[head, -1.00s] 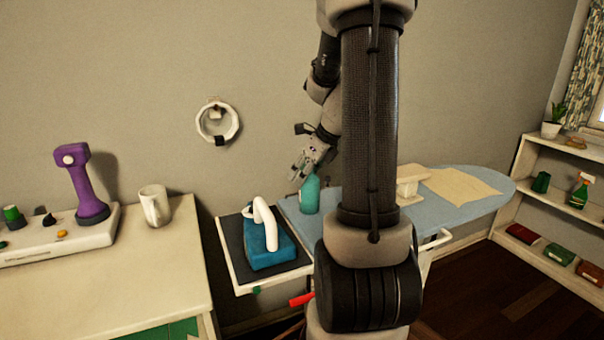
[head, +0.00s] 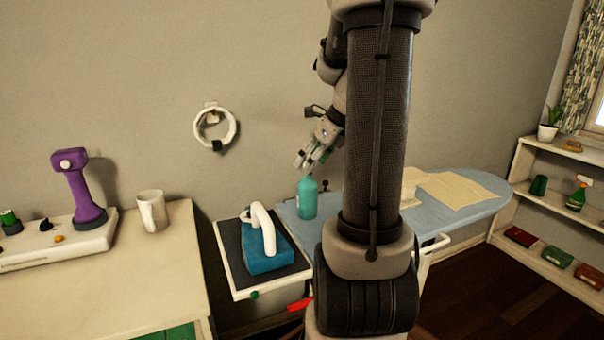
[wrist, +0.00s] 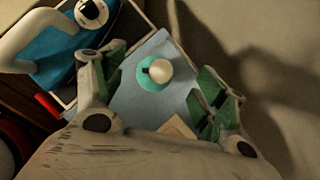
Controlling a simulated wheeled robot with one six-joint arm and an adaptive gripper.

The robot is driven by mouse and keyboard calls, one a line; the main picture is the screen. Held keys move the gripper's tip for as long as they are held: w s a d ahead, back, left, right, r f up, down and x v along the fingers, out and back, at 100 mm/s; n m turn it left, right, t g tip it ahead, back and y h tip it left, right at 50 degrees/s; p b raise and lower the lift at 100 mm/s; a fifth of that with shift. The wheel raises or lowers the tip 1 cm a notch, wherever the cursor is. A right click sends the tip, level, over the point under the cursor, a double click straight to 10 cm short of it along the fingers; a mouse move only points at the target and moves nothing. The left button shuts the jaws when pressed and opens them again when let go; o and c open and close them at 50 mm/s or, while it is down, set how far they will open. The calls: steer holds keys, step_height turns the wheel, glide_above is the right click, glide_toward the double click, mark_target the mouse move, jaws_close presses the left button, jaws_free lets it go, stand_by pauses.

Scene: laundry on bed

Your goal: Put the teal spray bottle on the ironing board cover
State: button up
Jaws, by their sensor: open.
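The teal spray bottle (head: 307,200) stands upright on the light blue ironing board cover (head: 461,216), near its left end. The wrist view shows the bottle (wrist: 154,85) from above, with its pale round top, between my fingers. My gripper (head: 311,162) is open and empty just above the bottle, with a small gap between fingertips and bottle top in the head view. My arm hides the middle of the cover (wrist: 181,110).
A blue iron (head: 266,250) with a white handle sits on the dark rest left of the bottle. A folded cream cloth (head: 457,190) lies on the cover's right part. A table with a white mug (head: 152,211) is at left, a shelf (head: 544,201) at right.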

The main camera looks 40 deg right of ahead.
steer(key=s+a+r+n, duration=0.5)
steer(key=r+n, duration=0.1)
steer(key=s+a+n+h, duration=0.1)
steer(key=s+a+n, duration=0.4)
steer(key=n, duration=0.8)
steer(key=s+a+n+g+h, duration=0.1)
steer(key=s+a+n, duration=0.4)
steer(key=n, duration=0.8)
steer(key=shift+s+a+f, duration=0.3)
steer(key=shift+s+f, duration=0.05)
steer(key=shift+s, duration=0.85)
